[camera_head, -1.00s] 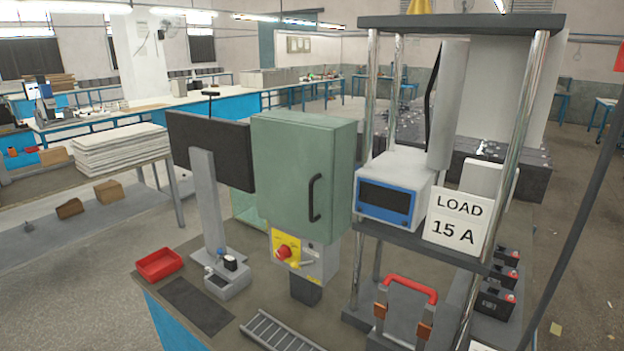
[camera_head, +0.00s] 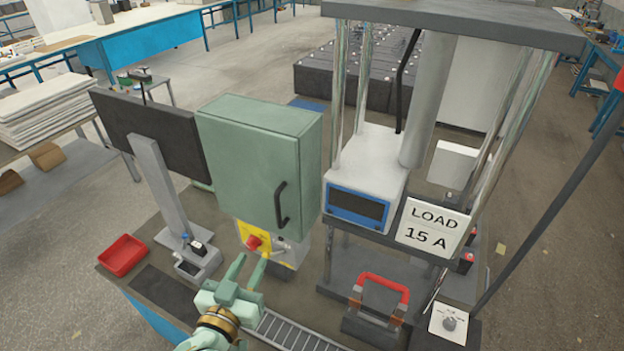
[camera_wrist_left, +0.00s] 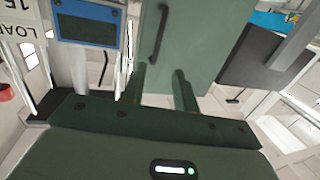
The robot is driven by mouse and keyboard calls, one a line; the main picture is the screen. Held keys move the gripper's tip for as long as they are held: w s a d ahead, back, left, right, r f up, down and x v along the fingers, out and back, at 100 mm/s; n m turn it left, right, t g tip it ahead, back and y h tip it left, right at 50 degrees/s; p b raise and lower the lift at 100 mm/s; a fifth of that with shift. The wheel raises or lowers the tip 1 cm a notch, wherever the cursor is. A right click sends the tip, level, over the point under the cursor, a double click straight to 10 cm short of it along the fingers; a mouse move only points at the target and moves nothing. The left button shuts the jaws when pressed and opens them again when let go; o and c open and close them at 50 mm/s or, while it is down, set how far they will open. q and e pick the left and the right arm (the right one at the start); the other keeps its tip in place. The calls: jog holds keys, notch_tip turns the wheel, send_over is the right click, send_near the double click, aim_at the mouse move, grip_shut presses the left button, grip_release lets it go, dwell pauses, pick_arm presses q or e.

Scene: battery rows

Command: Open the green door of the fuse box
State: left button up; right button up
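The fuse box (camera_head: 225,160) stands on the bench with its green door (camera_head: 245,165) shut. A black bar handle (camera_head: 281,204) is on the right side of the door. My left gripper (camera_head: 250,268) is in front of and below the door, at the height of the yellow panel in the picture, open and empty. In the left wrist view the two fingers (camera_wrist_left: 160,85) point at the door (camera_wrist_left: 190,40), apart from each other. The handle (camera_wrist_left: 160,33) shows beyond the left finger, not between the fingers. My right gripper is not in view.
A yellow panel with a red knob (camera_head: 253,243) is under the box. A dark monitor (camera_head: 150,130) stands left of it. A rack with a blue-framed meter (camera_head: 357,205) and a "LOAD 15 A" sign (camera_head: 432,227) stands close on the right. A red-handled fuse puller (camera_head: 383,290) and a red tray (camera_head: 122,255) are on the bench.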

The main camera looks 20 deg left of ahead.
aim_at(276, 206)
pick_arm(q)
jog(key=shift+t, duration=0.3)
jog(key=w, duration=0.5)
jog(key=w+r+p, duration=0.1)
jog(key=w, duration=0.4)
jog(key=w+p, duration=0.1)
jog(key=w, duration=0.5)
jog(key=shift+a+r, duration=0.3)
jog(key=shift+r, duration=0.1)
jog(key=shift+w, duration=0.2)
jog(key=shift+f, duration=0.1)
grip_shut()
